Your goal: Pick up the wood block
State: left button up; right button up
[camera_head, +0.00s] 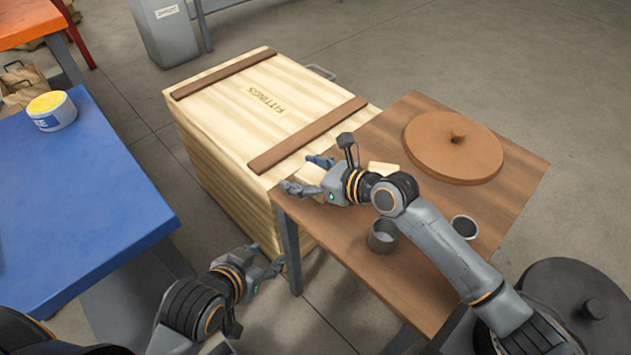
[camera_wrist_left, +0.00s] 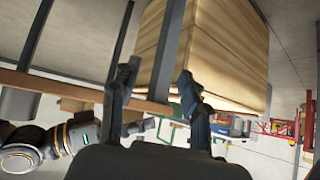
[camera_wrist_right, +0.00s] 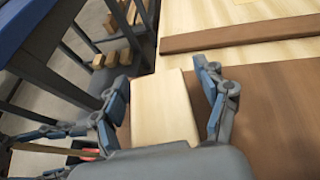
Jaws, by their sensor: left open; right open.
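The wood block (camera_wrist_right: 163,108) is a pale, smooth rectangular piece lying on the brown table. In the right wrist view it sits between the spread fingers of my right gripper (camera_wrist_right: 158,88), with its near end hidden by the gripper body. In the head view my right gripper (camera_head: 305,174) is open, low over the table's left corner, and a pale end of the block (camera_head: 313,172) shows between its fingers. Whether the fingers touch the block I cannot tell. My left gripper (camera_head: 264,262) is open and empty, below and left of the table; it also shows in the left wrist view (camera_wrist_left: 157,88).
The brown table (camera_head: 345,225) bears a round brown lid (camera_head: 453,147) and two metal cups (camera_head: 382,237) (camera_head: 464,227). A pale piece (camera_head: 384,168) shows behind my right wrist. A wooden FITTINGS crate (camera_head: 225,115) adjoins the table. A blue table (camera_head: 75,210) stands left.

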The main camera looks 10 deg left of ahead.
jog(key=c, duration=1.3)
jog(key=shift+o, duration=0.2)
jog(key=shift+r, duration=0.2)
